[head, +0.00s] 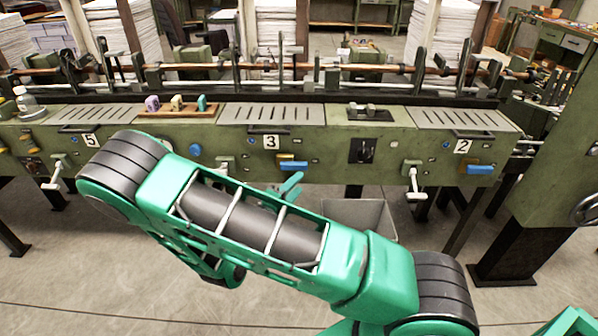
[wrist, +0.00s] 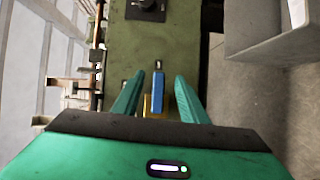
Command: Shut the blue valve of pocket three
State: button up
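The blue valve (head: 294,168) of pocket three is a blue lever with a yellow part, on the green machine front just below the "3" label (head: 271,142). The lever lies roughly level along the front. In the wrist view the blue valve (wrist: 158,92) sits between my two fingers, with its yellow part close to the palm. My gripper (head: 291,186) is just in front of and below the valve in the head view. In the wrist view my gripper (wrist: 158,78) is open, with a gap visible on both sides of the lever.
A black panel with a knob (head: 362,151) is right of the valve. A white-handled lever (head: 413,180) and another blue valve (head: 480,168) under label "2" are farther right. A grey bin (head: 377,222) stands on the floor below. Rods and metal parts line the machine top.

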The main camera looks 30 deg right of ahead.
aim_at(302, 169)
jog(key=shift+n+t+y, duration=0.3)
jog(key=shift+n+t, duration=0.6)
jog(key=w+d, duration=0.4)
jog(key=w, duration=0.1)
jog(key=w+d+f, duration=0.1)
jog(key=w+d, duration=0.1)
jog(key=shift+w, duration=0.35)
jog(key=shift+c, duration=0.6)
grip_shut()
